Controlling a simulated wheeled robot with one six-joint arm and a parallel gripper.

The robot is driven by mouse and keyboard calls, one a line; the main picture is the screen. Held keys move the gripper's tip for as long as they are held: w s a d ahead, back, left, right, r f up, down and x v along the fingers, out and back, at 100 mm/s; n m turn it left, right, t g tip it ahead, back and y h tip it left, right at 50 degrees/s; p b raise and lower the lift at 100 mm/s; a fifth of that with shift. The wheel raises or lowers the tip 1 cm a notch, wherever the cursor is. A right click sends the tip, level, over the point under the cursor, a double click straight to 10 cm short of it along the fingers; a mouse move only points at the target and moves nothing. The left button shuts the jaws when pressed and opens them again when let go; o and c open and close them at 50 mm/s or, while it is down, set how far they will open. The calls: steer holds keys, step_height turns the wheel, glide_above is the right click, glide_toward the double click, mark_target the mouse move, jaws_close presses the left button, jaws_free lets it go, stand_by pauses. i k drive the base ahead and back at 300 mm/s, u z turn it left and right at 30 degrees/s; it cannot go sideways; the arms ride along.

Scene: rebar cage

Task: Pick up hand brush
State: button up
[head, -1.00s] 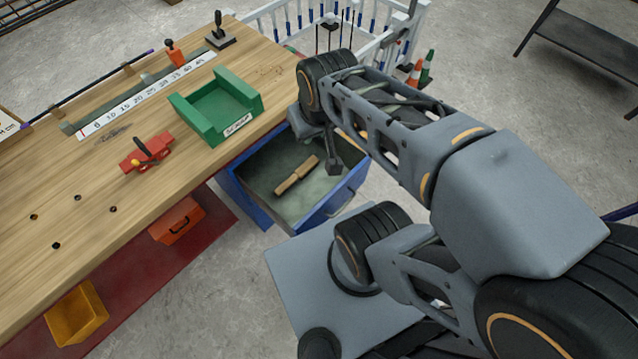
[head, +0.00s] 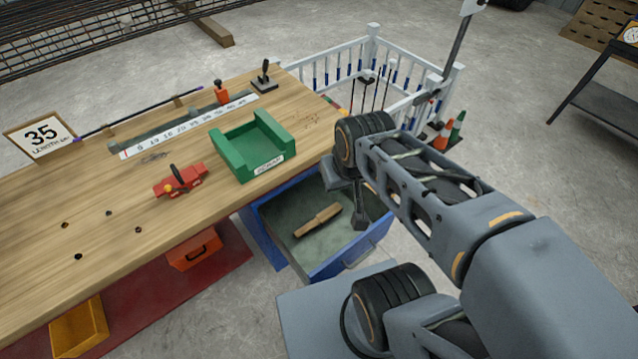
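The hand brush (head: 317,221), with a light wooden body, lies in the open blue drawer (head: 352,257) under the right end of the workbench. Nothing covers it in the head view. My gripper (head: 360,222) hangs down from my arm at the drawer's right side, to the right of the brush and apart from it in the picture. Only a small dark part of it shows, so its finger opening and its height over the drawer are unclear.
The wooden workbench (head: 130,215) carries a green tray (head: 255,150), a red tool (head: 180,182) and a ruler strip (head: 190,125). An orange bin (head: 195,250) and a yellow bin (head: 80,328) sit below. A white fence (head: 330,72) stands behind.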

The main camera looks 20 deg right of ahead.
mark_target(328, 214)
steer(key=u, duration=0.05)
steer(key=k, duration=0.5)
steer(key=u, duration=1.05)
steer(key=i, duration=0.7)
steer(key=z, duration=1.25)
